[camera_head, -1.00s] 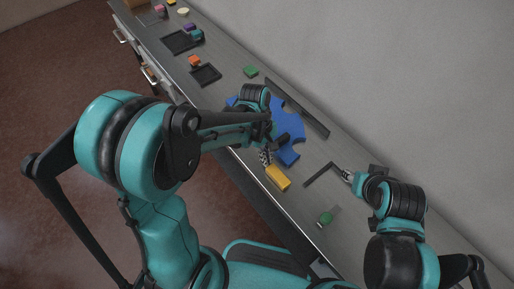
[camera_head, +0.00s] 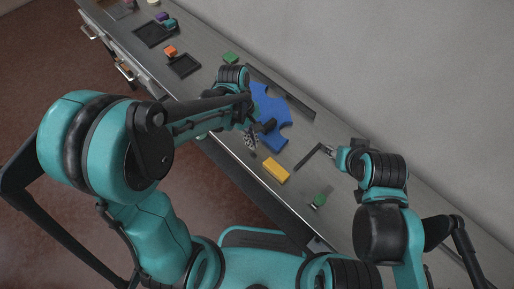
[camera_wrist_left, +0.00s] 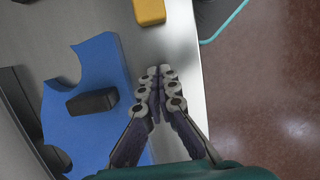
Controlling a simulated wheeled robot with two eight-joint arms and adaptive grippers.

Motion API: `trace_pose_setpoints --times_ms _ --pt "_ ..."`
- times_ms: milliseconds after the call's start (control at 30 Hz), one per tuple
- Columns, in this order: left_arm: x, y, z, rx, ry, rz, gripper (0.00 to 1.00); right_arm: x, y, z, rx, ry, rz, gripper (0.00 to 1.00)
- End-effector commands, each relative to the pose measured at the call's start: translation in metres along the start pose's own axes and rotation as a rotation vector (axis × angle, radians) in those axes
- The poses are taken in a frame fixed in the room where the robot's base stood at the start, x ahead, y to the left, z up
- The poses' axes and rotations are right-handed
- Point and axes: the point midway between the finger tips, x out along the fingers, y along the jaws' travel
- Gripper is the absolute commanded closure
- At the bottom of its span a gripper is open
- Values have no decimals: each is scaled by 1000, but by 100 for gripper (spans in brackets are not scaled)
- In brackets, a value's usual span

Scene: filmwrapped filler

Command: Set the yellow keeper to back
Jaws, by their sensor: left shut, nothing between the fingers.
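The yellow keeper (camera_head: 276,170) is a small yellow block lying near the bench's front edge. It shows at the top of the left wrist view (camera_wrist_left: 150,11), ahead of the fingertips. My left gripper (camera_head: 251,143) is shut and empty, with a gap between it and the yellow block. In the left wrist view its fingers (camera_wrist_left: 160,73) are together beside the blue piece (camera_wrist_left: 88,90), which has curved notches. A black block (camera_wrist_left: 93,101) is on the blue piece. My right gripper (camera_head: 328,151) is at one end of a black angled bar (camera_head: 308,156); whether it grips it is unclear.
A small green-topped item (camera_head: 319,200) stands on the bench right of the yellow block. A dark strip (camera_head: 284,93) lies behind the blue piece. Black trays (camera_head: 184,65) and small coloured blocks sit toward the far left. The wall bounds the bench's back.

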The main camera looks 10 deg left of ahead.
Motion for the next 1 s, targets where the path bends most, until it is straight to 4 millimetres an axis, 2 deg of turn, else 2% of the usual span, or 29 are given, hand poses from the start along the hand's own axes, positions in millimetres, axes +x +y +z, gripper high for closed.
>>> trace_pose_setpoints --times_ms 33,100,233,400,533,1000 --pt "-20 -1 2 -1 0 0 100 -10 0 -8 0 1 0 60" --pt "-36 -1 2 -1 0 0 100 -15 0 -12 0 1 0 60" --pt "-60 -1 2 -1 0 -1 100 -22 0 -16 0 0 0 60" --pt "-79 -1 2 0 1 -1 100 -26 0 -19 0 0 0 60" --pt "-84 -1 1 0 1 -1 100 -27 0 -20 0 0 0 60" --pt "-84 0 1 0 1 -1 100 -27 0 -20 0 1 0 60"
